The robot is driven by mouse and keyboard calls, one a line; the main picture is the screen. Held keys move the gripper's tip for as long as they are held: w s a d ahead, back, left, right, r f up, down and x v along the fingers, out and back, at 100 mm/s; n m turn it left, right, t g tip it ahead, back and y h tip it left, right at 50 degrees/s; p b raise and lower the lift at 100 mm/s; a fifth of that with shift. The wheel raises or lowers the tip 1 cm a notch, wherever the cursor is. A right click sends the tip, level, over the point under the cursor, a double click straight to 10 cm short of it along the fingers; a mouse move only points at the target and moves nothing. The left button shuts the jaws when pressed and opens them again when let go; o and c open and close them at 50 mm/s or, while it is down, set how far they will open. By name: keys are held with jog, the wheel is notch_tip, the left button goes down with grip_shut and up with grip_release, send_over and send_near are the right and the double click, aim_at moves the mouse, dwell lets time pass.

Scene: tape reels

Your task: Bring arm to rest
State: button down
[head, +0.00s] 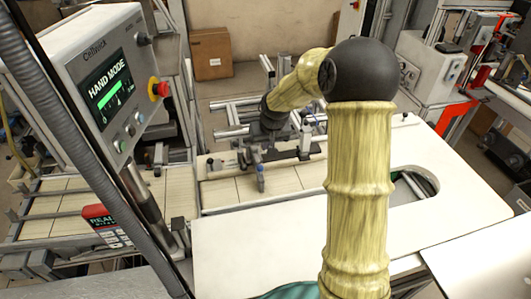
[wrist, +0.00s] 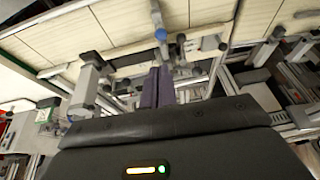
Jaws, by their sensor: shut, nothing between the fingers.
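My gripper (wrist: 159,72) shows in the wrist view with its two dark purple fingers side by side, shut and empty. In the head view my arm rises in the foreground, bends at a dark elbow, and its yellowish forearm reaches away to a dark wrist above the conveyor area. The fingers are hard to make out there among the grey fixtures. No tape reel can be made out in either view.
The conveyor (head: 285,182) with posts and a blue-tipped fitting (head: 261,178) lies below my wrist. A white tabletop (head: 270,240) with an oval cutout stands nearer. A control panel (head: 108,85) reading HAND MODE is at left, a cardboard box (head: 210,53) behind.

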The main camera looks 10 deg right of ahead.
jog(key=shift+s+r, duration=0.15)
jog(key=shift+r, duration=0.4)
jog(key=shift+s, duration=0.1)
jog(key=s+g, duration=0.1)
jog(key=s, duration=2.3)
jog(key=shift+s+a+f+g+h+b, duration=0.25)
jog(key=shift+a+f+g+h+b, duration=0.05)
jog(key=shift+b, duration=0.1)
